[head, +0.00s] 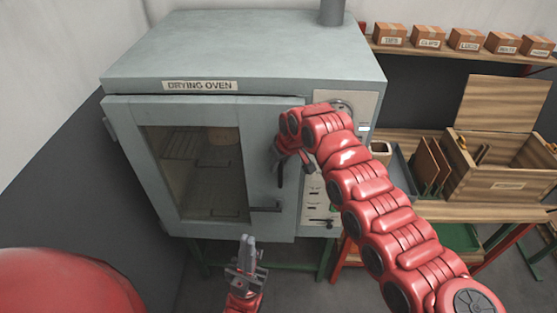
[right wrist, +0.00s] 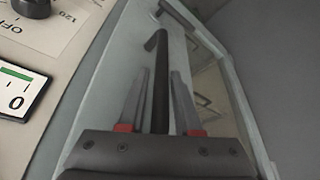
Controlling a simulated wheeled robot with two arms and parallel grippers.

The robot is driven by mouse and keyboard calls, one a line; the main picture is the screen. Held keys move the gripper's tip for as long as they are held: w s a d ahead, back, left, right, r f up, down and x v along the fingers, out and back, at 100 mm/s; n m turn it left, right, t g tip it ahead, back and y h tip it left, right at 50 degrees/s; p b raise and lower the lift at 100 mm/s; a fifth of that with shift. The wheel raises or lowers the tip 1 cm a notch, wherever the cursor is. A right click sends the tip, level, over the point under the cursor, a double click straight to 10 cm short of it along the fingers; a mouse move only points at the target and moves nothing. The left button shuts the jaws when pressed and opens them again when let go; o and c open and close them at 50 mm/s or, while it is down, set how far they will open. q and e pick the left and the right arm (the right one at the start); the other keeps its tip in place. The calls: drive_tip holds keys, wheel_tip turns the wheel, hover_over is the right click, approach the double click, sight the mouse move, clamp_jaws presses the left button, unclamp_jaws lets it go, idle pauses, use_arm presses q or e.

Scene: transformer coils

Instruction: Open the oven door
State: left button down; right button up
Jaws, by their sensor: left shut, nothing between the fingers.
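The grey drying oven (head: 240,50) stands at the centre left of the head view. Its door (head: 270,130) has a glass window (head: 200,170) and looks shut or nearly so; I cannot tell if it is slightly ajar. The dark handle (head: 265,209) is on the door's right side, partly hidden by my right gripper (head: 279,170). In the right wrist view the handle bar (right wrist: 161,85) runs between the fingers, with a visible gap on each side, so the gripper is open around it. My left gripper (head: 248,246) is shut and empty, low in front of the oven.
A control panel (head: 318,205) with switches is right of the door. A wooden bench (head: 480,212) with an open wooden box (head: 505,185) stands further right, under a shelf of small cartons (head: 428,38). Clear floor lies in front of the oven.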

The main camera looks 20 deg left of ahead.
drive_tip(key=shift+w+a+f, duration=0.1)
drive_tip(key=shift+a+f, duration=0.05)
drive_tip(key=shift+f, duration=0.3)
clamp_jaws()
idle(1.2)
